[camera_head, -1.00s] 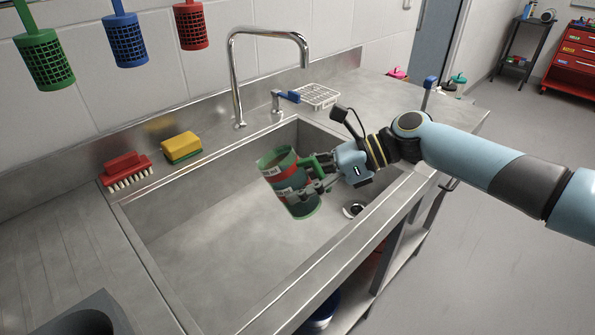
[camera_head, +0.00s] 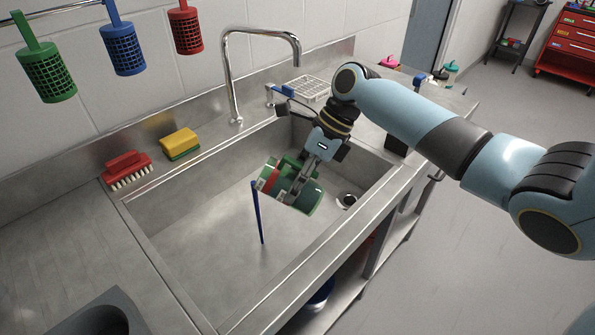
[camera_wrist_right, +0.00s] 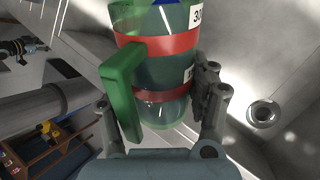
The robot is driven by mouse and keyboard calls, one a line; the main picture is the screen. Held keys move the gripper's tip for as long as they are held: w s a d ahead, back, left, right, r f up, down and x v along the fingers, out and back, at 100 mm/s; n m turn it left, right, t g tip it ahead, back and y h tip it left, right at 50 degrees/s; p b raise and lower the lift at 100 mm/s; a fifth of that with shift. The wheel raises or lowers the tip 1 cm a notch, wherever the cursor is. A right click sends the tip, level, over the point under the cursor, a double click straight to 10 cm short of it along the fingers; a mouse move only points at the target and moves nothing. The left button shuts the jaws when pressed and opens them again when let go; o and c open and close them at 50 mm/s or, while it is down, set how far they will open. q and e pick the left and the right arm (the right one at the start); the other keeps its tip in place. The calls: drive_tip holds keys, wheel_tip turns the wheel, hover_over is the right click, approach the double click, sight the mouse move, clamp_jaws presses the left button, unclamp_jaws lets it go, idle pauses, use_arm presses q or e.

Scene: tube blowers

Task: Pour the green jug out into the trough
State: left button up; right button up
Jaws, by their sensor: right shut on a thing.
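The green jug (camera_head: 301,196) with red bands is tilted on its side over the sink trough (camera_head: 200,240), its mouth toward the left. A thin blue stream (camera_head: 257,212) falls from its mouth to the trough floor. My right gripper (camera_head: 297,183) is shut on the jug. In the right wrist view, the jug (camera_wrist_right: 165,75) sits between the fingers, with its green handle (camera_wrist_right: 122,85) near the left finger. Some blue liquid shows near the jug's mouth there. My left gripper is not in view.
A chrome tap (camera_head: 232,80) arches over the trough's back edge. A red brush (camera_head: 127,170) and a yellow sponge (camera_head: 180,143) lie on the back ledge. The drain (camera_head: 347,200) is at the trough's right. Coloured baskets (camera_head: 122,47) hang on the wall.

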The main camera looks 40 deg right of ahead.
sight(280, 178)
drive_tip(key=shift+w+a+g+h+p, duration=0.25)
drive_tip(key=shift+g+h+p, duration=0.4)
drive_tip(key=shift+p, duration=0.8)
drive_tip(key=shift+w+a+f+m+g+p, duration=0.1)
drive_tip(key=shift+w+f+m+g+p, duration=0.05)
drive_tip(key=shift+m+g+p, duration=0.2)
drive_tip(key=shift+w+a+f+g+h, duration=0.2)
drive_tip(key=shift+g+h, duration=0.15)
drive_tip(key=shift+g, duration=0.15)
drive_tip(key=shift+w+f+g+h, duration=0.2)
drive_tip(key=shift+f+g+h, duration=0.1)
drive_tip(key=shift+g, duration=0.1)
drive_tip(key=shift+w+a+r+g+h+p, duration=0.2)
drive_tip(key=shift+r+g+h+p, duration=0.1)
drive_tip(key=shift+r+g, duration=0.1)
drive_tip(key=shift+w+a+r+m+g+h+b, duration=0.2)
drive_tip(key=shift+w+m+g+h+b, duration=0.15)
drive_tip(key=shift+g+h+b, duration=0.2)
drive_tip(key=shift+r+g+b, duration=0.1)
drive_tip(key=shift+g+b, duration=0.25)
drive_tip(key=shift+b, duration=0.05)
drive_tip(key=shift+r, duration=0.1)
